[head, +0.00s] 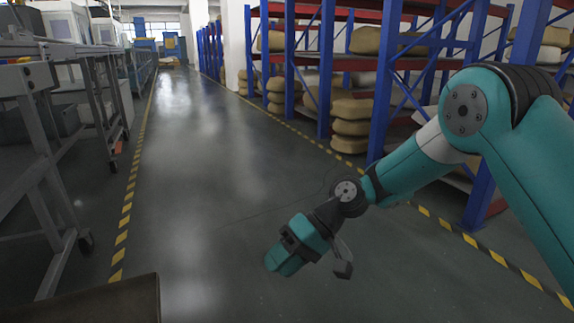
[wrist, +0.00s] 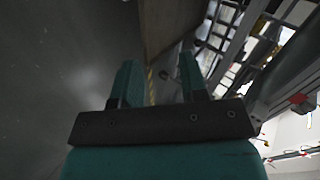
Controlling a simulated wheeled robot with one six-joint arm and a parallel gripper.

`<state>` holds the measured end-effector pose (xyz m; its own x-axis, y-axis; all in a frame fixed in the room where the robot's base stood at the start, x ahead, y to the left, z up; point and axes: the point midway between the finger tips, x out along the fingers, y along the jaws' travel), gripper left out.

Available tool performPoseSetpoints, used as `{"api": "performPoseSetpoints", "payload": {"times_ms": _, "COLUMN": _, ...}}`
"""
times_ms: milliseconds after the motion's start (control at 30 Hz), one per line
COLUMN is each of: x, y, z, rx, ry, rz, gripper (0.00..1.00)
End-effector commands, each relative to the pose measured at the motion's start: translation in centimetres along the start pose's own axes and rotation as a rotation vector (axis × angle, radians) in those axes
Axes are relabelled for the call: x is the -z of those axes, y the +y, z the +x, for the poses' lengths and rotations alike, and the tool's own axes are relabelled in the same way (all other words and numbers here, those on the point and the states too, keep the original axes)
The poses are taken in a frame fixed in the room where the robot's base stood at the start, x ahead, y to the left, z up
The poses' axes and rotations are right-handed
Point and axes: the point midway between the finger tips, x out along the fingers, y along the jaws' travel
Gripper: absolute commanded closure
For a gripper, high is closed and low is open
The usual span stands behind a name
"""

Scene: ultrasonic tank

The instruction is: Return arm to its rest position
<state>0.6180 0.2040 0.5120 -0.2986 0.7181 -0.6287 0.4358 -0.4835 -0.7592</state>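My arm is teal with dark joints and reaches in from the right of the head view. It is bent, and its end hangs over the open floor (head: 205,200) of the aisle. My gripper (head: 280,264) points down and to the left in the head view and touches nothing there. In the wrist view my gripper (wrist: 155,80) shows two teal fingers standing apart, with a clear gap and nothing held between them. No ultrasonic tank can be made out for certain in either view.
Blue racks (head: 327,70) with tan sacks (head: 350,118) line the right side, close behind my arm. Metal-framed tables (head: 50,160) stand along the left. A dark brown flat-topped thing (head: 95,303) fills the bottom left corner. The aisle between the yellow-black floor lines is clear.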

Motion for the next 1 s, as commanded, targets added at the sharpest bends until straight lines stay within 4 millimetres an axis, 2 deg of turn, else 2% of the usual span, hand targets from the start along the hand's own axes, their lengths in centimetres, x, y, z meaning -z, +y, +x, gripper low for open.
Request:
{"api": "performPoseSetpoints", "payload": {"times_ms": 33, "x": -0.6, "y": -2.9, "z": -2.7, "rx": -0.047, "ry": 0.004, "rz": -0.021, "gripper": 0.6}}
{"api": "performPoseSetpoints", "payload": {"times_ms": 100, "x": -2.0, "y": -5.6, "z": -5.3, "rx": -0.113, "ry": 0.003, "rz": -0.037, "gripper": 0.6}}
{"api": "performPoseSetpoints", "payload": {"times_ms": 167, "x": -3.5, "y": -7.7, "z": -7.4, "rx": -0.169, "ry": 0.002, "rz": -0.048, "gripper": 0.6}}
{"api": "performPoseSetpoints", "payload": {"times_ms": 333, "x": -9.2, "y": -12.8, "z": -12.4, "rx": -0.317, "ry": 0.001, "rz": -0.071, "gripper": 0.6}}
{"api": "performPoseSetpoints", "payload": {"times_ms": 500, "x": -14.8, "y": -15.7, "z": -15.4, "rx": -0.431, "ry": 0.001, "rz": -0.076, "gripper": 0.6}}
{"api": "performPoseSetpoints", "payload": {"times_ms": 833, "x": -23.5, "y": -17.8, "z": -18.1, "rx": -0.575, "ry": 0.006, "rz": -0.067, "gripper": 0.6}}
{"api": "performPoseSetpoints", "payload": {"times_ms": 1000, "x": -22.2, "y": -21.3, "z": -21.0, "rx": -0.569, "ry": 0.002, "rz": -0.065, "gripper": 0.6}}
